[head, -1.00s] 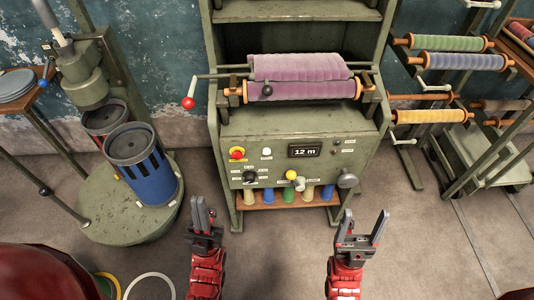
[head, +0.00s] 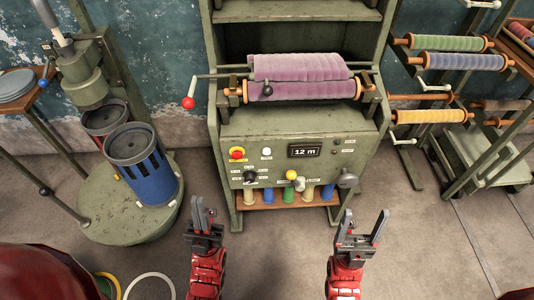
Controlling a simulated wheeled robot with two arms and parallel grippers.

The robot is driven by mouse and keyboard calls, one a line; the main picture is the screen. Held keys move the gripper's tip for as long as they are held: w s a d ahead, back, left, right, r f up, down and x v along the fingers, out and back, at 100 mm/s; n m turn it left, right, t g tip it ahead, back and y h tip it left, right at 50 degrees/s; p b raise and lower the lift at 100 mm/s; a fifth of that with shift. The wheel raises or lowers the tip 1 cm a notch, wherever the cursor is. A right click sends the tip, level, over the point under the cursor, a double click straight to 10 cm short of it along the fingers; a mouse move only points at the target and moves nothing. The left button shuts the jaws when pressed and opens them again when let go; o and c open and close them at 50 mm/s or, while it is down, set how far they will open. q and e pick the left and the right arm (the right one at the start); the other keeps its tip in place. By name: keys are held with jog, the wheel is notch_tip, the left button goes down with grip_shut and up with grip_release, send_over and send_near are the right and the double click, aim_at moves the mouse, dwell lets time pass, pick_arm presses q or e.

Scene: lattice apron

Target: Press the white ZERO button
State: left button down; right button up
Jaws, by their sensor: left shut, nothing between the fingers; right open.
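A small white button (head: 266,152) sits on the green machine's front panel (head: 222,152), between a red button on a yellow base (head: 237,153) and a dark display (head: 304,150) reading 12 m. Its label is too small to read. My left gripper (head: 202,207) is shut and empty, below and left of the panel, apart from it. My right gripper (head: 367,222) is open and empty, below and right of the panel. Neither gripper touches anything. The white button is not covered.
The panel also has a black knob (head: 250,176), a yellow ball knob (head: 291,174) and a grey knob (head: 347,180). A red-knobbed crank (head: 188,103) sticks out left. Purple cloth (head: 300,90) lies on a roller above. A blue drum (head: 152,176) stands left. Floor between my grippers is clear.

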pick_arm(q)
jog(key=w+a+f+n+g+y, duration=0.1)
jog(key=w+n+g+y, duration=0.1)
jog(key=w+n+y, duration=0.55)
jog(key=w+a+f+n+g+y, duration=0.1)
jog(key=w+f+n+g+y, duration=0.15)
jog(key=w+n+y, duration=0.45)
jog(key=n+g+h+b, duration=0.3)
jog(key=n+g+h, duration=0.5)
jog(key=g, duration=1)
send_near(267, 152)
jog(key=s+d+f+m, duration=0.2)
jog(key=s+d+f, duration=0.2)
jog(key=s+f, duration=0.2)
jog(key=shift+w+n+h, duration=0.15)
jog(key=shift+n+h, duration=0.1)
jog(key=shift+h, duration=0.2)
jog(key=shift+w+t, duration=0.1)
jog(key=shift+t, duration=0.15)
jog(key=w+a+b, duration=0.1)
jog(key=w+b, duration=0.2)
jog(key=w, duration=0.5)
jog(key=shift+w+a, duration=0.2)
jog(key=shift+w, duration=0.1)
